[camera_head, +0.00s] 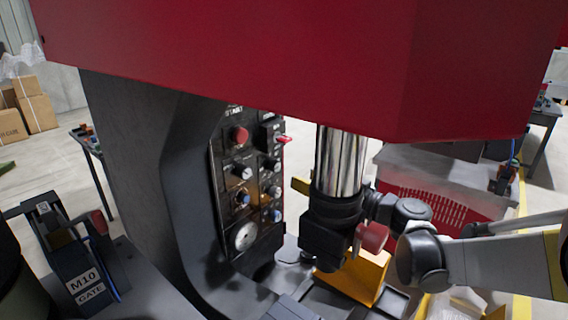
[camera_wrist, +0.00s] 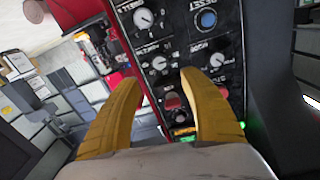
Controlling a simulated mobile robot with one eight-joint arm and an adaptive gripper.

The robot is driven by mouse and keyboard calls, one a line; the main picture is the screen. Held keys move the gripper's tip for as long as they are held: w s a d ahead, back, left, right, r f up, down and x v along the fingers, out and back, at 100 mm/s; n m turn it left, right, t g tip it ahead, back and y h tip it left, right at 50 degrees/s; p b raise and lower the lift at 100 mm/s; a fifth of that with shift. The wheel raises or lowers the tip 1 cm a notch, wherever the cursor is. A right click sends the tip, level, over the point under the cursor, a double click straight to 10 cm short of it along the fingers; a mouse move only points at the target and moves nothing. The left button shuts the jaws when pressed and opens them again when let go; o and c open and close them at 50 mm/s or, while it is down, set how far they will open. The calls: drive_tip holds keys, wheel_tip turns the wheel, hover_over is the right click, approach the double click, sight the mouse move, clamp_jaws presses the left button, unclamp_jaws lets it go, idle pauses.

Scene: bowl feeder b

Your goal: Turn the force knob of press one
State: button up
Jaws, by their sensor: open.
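The black control panel (camera_head: 226,190) of the press carries several knobs, buttons and a round dial. It also shows in the wrist view (camera_wrist: 183,38), turned around, with white-marked black knobs such as the left knob (camera_wrist: 160,62), the right knob (camera_wrist: 216,60) and the upper knob (camera_wrist: 143,18). Their labels are too small to tell which is the force knob. My gripper (camera_wrist: 160,77) is open, its two yellow fingers pointing at the panel with the left knob between the tips in the picture. Contact cannot be told.
The red press head (camera_head: 290,60) overhangs the panel. The chrome ram (camera_head: 340,160) stands right of the panel, close to my arm. A blue button (camera_wrist: 207,20) and a red switch (camera_wrist: 173,101) lie near the knobs. A gate box marked M10 (camera_head: 80,262) stands at left.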

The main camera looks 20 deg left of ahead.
sight(278, 166)
drive_tip(key=b+x, duration=0.2)
drive_tip(key=x, duration=0.7)
drive_tip(key=shift+w+a, duration=0.1)
drive_tip(key=shift+a, duration=0.25)
clamp_jaws()
